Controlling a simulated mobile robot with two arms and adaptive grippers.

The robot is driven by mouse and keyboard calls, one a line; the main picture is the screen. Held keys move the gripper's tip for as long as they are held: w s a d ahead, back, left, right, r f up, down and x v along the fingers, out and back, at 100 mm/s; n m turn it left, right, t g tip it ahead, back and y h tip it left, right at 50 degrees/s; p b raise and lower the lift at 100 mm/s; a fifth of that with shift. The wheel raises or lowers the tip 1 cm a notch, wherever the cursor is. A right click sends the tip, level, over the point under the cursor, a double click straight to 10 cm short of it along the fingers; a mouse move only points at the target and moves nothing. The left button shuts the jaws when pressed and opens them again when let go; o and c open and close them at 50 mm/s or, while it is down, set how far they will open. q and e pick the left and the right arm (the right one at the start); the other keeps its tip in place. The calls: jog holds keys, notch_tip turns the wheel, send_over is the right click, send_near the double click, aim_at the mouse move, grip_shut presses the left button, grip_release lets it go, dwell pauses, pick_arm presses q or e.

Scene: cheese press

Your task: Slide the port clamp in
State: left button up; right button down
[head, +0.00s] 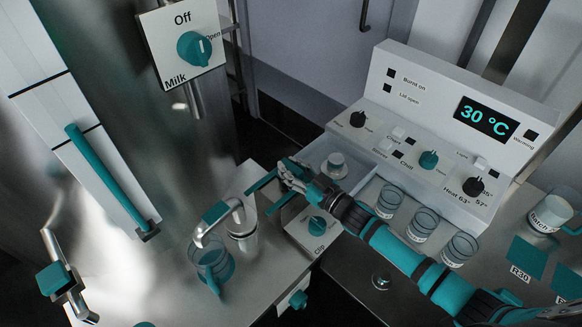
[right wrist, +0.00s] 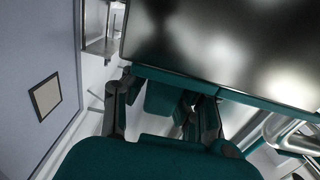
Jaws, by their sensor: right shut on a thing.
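My right gripper (head: 285,174) reaches in from the lower right of the head view to the counter's back edge, left of the control console. It is shut on a teal piece that I take to be the port clamp; its flat teal bar (head: 262,181) sticks out to the left of the fingers. In the right wrist view the gripper (right wrist: 165,108) has a dark finger on each side of a teal block (right wrist: 163,101), and a long teal edge runs behind. The fingers partly hide the piece, so its seating cannot be told. My left gripper is not in view.
A curved spout (head: 222,211) and a teal jug (head: 212,262) stand left of the gripper. A box with a teal knob (head: 318,226) sits just below it. The console (head: 440,130), several clear cups (head: 389,200) and a batch jug (head: 549,212) are to the right.

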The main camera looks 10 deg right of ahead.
aim_at(269, 195)
jog(key=s+a, duration=0.1)
jog(key=a, duration=0.1)
jog(key=s+a+p, duration=0.1)
jog(key=s+a, duration=0.1)
jog(key=s+a+p, duration=0.1)
jog(key=a, duration=0.1)
jog(key=shift+s+a, duration=0.25)
jog(key=shift+a, duration=0.1)
jog(key=shift+d+f, duration=0.1)
jog(key=c, duration=1.1)
grip_release()
